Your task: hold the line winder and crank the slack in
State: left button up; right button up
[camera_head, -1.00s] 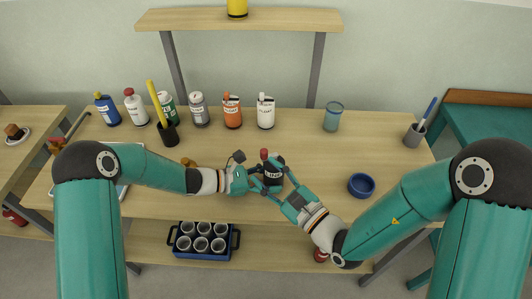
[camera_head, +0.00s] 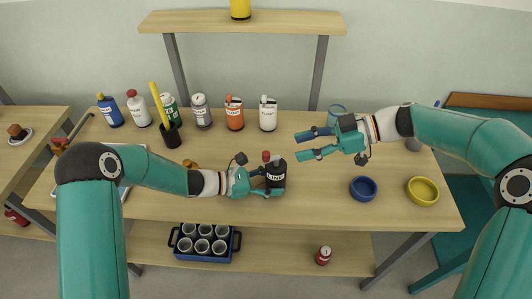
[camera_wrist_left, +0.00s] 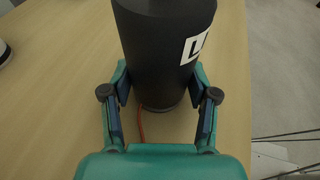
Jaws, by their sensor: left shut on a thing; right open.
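The line winder (camera_head: 276,176) is a dark cylinder with a white label reading LINE and a red knob (camera_head: 266,155) on top, near the middle of the table. It looks upright. My left gripper (camera_head: 270,185) is shut around its body. In the left wrist view the winder (camera_wrist_left: 165,40) fills the space between both fingers, and an orange-red line (camera_wrist_left: 140,125) trails from near its base. I cannot tell whether its base touches the table. My right gripper (camera_head: 312,144) is open and empty, to the right of the winder and apart from it.
Several labelled bottles (camera_head: 235,113) and a black cup (camera_head: 171,134) stand along the back. A blue bowl (camera_head: 363,189) and a yellow bowl (camera_head: 423,191) are at right. A blue crate of cups (camera_head: 204,256) and a red can (camera_head: 323,256) are on the lower shelf (camera_head: 285,260).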

aim_at(266, 152)
jog(key=shift+m, duration=0.3)
jog(key=x, duration=0.7)
jog(key=w+x, duration=0.1)
jog(key=x, duration=0.2)
jog(key=shift+f, duration=0.45)
grip_shut()
